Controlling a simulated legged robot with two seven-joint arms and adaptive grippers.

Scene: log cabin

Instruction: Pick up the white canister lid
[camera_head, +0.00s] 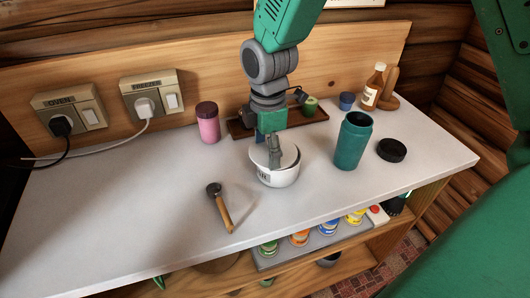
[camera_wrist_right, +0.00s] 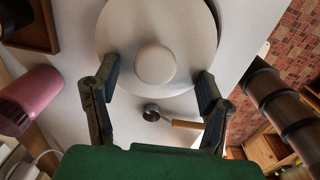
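The white canister (camera_head: 279,178) stands on the counter, with dark lettering on its side. Its pale round lid (camera_head: 287,155) sits on top, slightly tilted in the head view. In the right wrist view the lid (camera_wrist_right: 120,35) shows from above with a round knob (camera_wrist_right: 155,63) in its middle. My right gripper (camera_head: 275,160) is down at the lid. In the wrist view its two fingers (camera_wrist_right: 157,84) are spread wide on either side of the knob, with gaps, holding nothing. The gripper hides part of the lid in the head view. My left gripper is not in view.
A teal container (camera_head: 351,145) and a black lid (camera_head: 391,150) stand to the right. A pink jar (camera_head: 208,126) and brown tray (camera_head: 237,127) are behind. A wooden-handled scoop (camera_head: 222,208) lies in front left. The counter's left part is clear.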

